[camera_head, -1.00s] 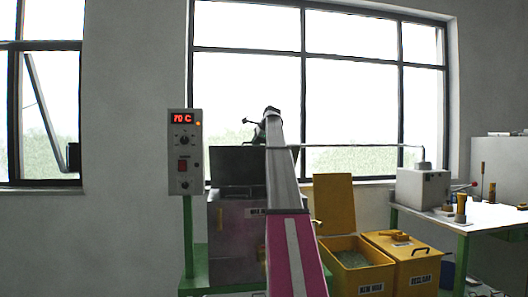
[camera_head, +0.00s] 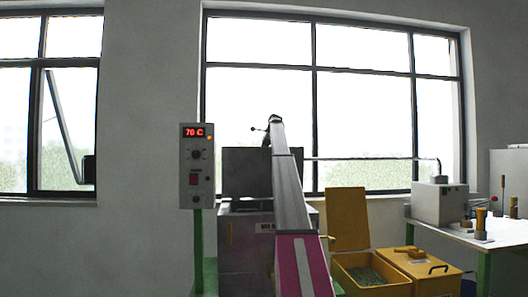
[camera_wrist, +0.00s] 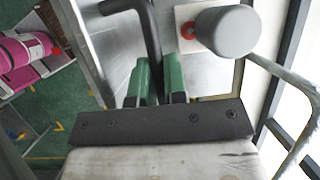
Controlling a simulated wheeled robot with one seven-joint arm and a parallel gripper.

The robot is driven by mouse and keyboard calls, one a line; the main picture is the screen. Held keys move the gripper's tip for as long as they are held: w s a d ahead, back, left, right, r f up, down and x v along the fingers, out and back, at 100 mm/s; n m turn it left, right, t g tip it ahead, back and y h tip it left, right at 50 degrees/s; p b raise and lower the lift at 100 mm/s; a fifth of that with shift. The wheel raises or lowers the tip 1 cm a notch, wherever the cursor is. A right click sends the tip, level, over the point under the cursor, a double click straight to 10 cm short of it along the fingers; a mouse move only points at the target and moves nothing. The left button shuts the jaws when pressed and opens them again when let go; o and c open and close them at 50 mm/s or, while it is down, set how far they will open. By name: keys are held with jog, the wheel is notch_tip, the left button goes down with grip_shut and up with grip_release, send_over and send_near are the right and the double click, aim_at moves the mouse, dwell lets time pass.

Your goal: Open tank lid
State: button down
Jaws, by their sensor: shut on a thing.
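The tank (camera_head: 246,246) stands below the window, a grey box partly hidden behind my arm. Its dark lid (camera_head: 245,172) is raised, standing steeply above the tank. In the head view my arm hides most of the grip.
A control box (camera_head: 197,165) reading 70 C stands left of the tank. Yellow bins (camera_head: 372,275) stand to its right. A thin pipe (camera_head: 370,159) runs right to a grey machine (camera_head: 438,200) on a table. A grey cylinder (camera_wrist: 226,31) is close right of my fingers.

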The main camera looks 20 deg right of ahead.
jog(key=shift+w+f, duration=0.1)
jog(key=shift+f, duration=0.1)
jog(key=c, duration=1.2)
grip_release()
jog(key=shift+r, duration=0.1)
